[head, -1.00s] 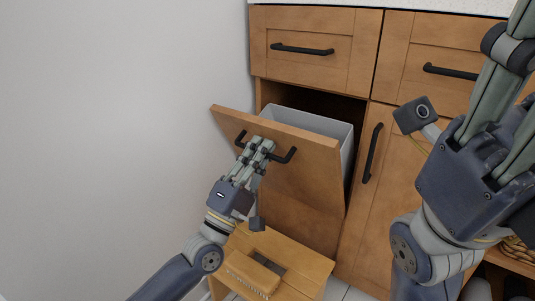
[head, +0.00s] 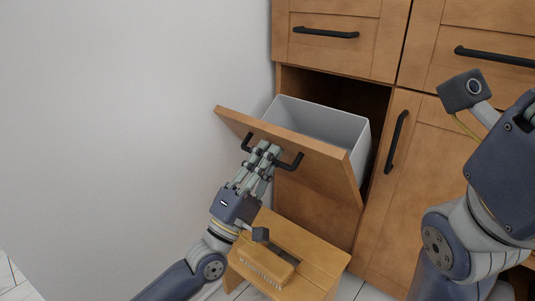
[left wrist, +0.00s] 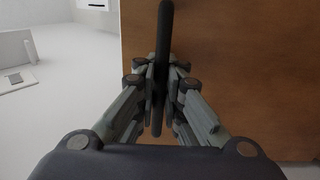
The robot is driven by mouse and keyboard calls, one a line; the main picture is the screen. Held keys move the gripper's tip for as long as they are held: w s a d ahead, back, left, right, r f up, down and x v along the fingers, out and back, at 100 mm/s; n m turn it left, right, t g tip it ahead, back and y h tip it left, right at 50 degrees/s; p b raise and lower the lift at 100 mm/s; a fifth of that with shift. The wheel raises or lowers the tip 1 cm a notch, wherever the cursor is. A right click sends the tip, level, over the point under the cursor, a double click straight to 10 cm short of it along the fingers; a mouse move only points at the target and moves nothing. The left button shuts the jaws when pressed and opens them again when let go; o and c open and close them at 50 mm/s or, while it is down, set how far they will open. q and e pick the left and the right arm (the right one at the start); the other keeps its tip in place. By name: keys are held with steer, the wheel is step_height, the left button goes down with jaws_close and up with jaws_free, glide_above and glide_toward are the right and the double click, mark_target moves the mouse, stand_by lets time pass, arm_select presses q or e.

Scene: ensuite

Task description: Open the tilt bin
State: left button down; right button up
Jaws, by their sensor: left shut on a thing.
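The tilt bin's wooden front (head: 318,172) leans outward from the cabinet, with its top edge tipped toward me. A grey bin (head: 318,122) shows behind the front, inside the opening. My left gripper (head: 266,152) is shut on the black bar handle (head: 290,163) near its middle. In the left wrist view the handle (left wrist: 164,40) runs between the fingers against the wooden front (left wrist: 235,70). The fingers hide the handle's middle in the head view. My right arm shows at the right edge of the head view, but its gripper fingers are out of the frame.
A wooden step stool (head: 318,262) with a brush (head: 265,268) on it stands below the tilted front. A white wall (head: 120,130) rises close on the left. A drawer (head: 335,35) is above, and a cupboard door (head: 410,190) is to the right.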

arm_select(q)
steer(key=c, duration=2)
jaws_free()
steer(key=v, duration=1.2)
